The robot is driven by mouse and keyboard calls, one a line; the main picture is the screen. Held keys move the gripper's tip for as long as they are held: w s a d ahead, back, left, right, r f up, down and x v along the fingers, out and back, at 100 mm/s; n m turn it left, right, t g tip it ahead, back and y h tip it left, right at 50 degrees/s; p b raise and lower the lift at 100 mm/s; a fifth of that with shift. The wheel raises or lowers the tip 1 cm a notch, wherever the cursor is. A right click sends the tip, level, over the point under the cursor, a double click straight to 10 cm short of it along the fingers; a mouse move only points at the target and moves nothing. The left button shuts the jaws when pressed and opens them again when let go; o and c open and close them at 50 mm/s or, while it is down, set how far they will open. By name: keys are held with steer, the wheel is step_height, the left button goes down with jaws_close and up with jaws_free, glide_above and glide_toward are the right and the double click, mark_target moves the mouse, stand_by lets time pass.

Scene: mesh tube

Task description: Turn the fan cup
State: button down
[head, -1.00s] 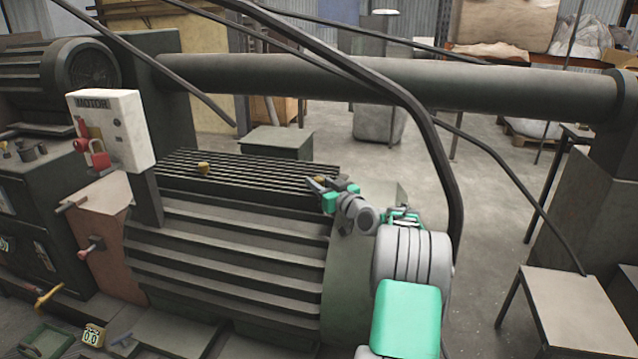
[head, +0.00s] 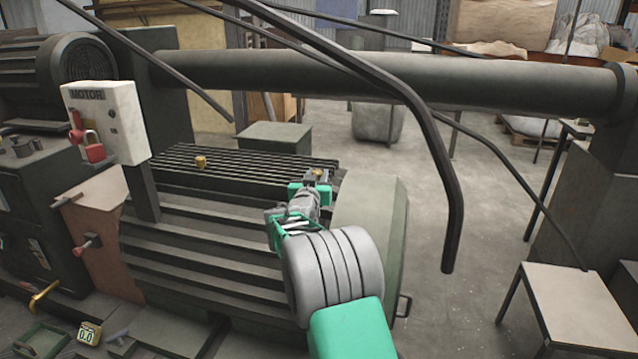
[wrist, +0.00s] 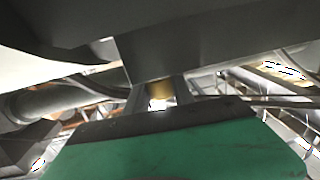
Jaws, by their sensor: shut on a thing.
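Two small brass cups sit on the top of the ribbed motor housing (head: 220,240). The left brass cup (head: 201,162) stands clear on the slatted top. The right brass cup (head: 319,174) is at the housing's right end, partly hidden by my gripper (head: 316,178). My gripper reaches it from the near side and is shut on it. In the wrist view, the brass of this cup (wrist: 160,90) shows between the two fingers (wrist: 156,97). Which of the two is named the fan cup cannot be read from the frames.
A thick horizontal pipe (head: 400,85) crosses behind the housing. A bent dark bar (head: 450,190) hangs down to the right of my arm. A white MOTOR switch box (head: 105,122) with a red padlock stands left. Open floor (head: 480,240) lies to the right.

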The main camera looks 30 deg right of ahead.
steer(key=m+g+h, duration=0.1)
steer(key=m+g+h+b, duration=0.1)
steer(key=g+b, duration=0.1)
steer(key=shift+w+a+f+m+h, duration=0.2)
steer(key=shift+f+m+h, duration=0.05)
steer(key=shift+m+h, duration=0.15)
steer(key=m+g, duration=0.1)
steer(key=m+g+h+p, duration=0.1)
steer(key=g, duration=0.1)
steer(key=shift+s+d+r+h, duration=0.1)
steer(key=shift+r+h, duration=0.1)
steer(key=shift+h, duration=0.1)
steer(key=shift+m+g+h+p, duration=0.3)
steer(key=shift+m+g+p, duration=0.25)
steer(key=shift+g, duration=0.45)
steer(key=shift+s+d+m+g, duration=0.1)
steer(key=shift+m+g, duration=0.25)
steer(key=shift+g, duration=0.05)
steer(key=c, duration=1.1)
jaws_free()
steer(key=shift+o, duration=0.2)
steer(key=v, duration=0.7)
steer(key=shift+s+a+f+p, duration=0.1)
steer(key=shift+a+p, duration=0.25)
